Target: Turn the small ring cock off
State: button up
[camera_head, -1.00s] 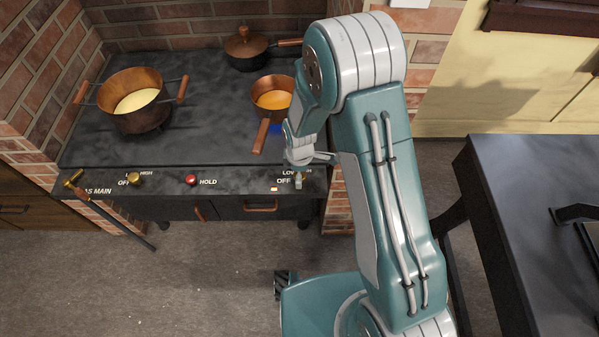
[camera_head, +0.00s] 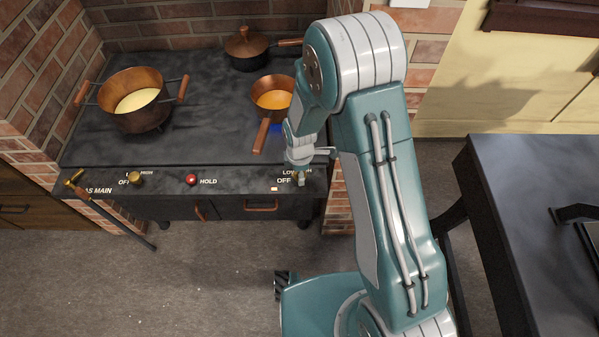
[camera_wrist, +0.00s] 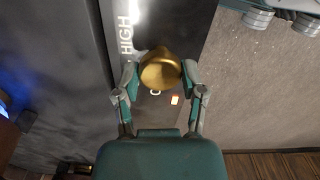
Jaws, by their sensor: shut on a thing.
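The small ring cock is a round brass knob (camera_wrist: 160,72) on the stove's front panel, seen in the wrist view. My gripper (camera_wrist: 160,80) has one finger on each side of it and is shut on it. The word HIGH (camera_wrist: 125,35) is printed beside it. In the head view my gripper (camera_head: 301,179) is at the right end of the panel and hides most of the knob. OFF (camera_head: 284,181) is printed just left of it. A blue glow (camera_head: 275,128) shows beside the small copper pan (camera_head: 273,96). The knob's exact angle cannot be told.
A small lit indicator (camera_head: 274,189) sits left of my gripper. Farther left are a red HOLD button (camera_head: 191,179) and another brass knob (camera_head: 135,179). A large copper pot (camera_head: 134,93) and a lidded dark pan (camera_head: 247,48) stand on the stove. A dark table (camera_head: 535,220) is at right.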

jog(key=n, duration=0.4)
jog(key=shift+n, duration=1.6)
jog(key=shift+w, duration=0.1)
jog(key=o, duration=1.2)
jog(key=shift+c, duration=0.2)
notch_tip(320, 180, up, 12)
